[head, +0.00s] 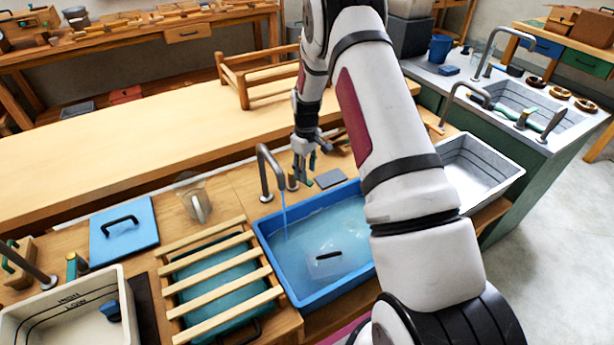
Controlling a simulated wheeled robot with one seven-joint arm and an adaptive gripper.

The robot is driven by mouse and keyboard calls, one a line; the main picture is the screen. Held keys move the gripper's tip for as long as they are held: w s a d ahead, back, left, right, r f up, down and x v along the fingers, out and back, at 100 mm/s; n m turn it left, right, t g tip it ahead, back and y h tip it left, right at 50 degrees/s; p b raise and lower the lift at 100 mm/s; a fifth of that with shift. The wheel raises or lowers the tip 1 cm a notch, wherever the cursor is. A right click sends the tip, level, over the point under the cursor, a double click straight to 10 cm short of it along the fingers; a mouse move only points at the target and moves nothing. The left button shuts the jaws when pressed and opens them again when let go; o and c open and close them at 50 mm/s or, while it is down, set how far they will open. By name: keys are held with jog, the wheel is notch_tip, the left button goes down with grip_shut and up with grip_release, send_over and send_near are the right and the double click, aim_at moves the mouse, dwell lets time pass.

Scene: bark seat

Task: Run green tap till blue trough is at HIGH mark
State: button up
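The blue trough (268,262) stands right of centre with blue water (318,235) in it. A grey spout (265,160) arches over its back left corner, and a thin stream (284,215) falls from it into the water. A pale piece with a dark bar (328,256) shows in the water. No HIGH mark is readable on this trough; my arm covers its right side. My gripper (306,168) points down behind the trough, just right of the spout, at a small green part that may be the tap's handle. Contact and finger opening are too small to tell.
A white basin (70,315) with HIGH and LOW lines is at lower left. A slatted wooden rack (215,275), a blue board (123,230) and a clear jug (194,200) stand left of the trough. A metal basin (480,170) is at right. The long tabletop behind is mostly clear.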

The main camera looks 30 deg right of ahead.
jog(key=shift+f, duration=1.75)
grip_shut()
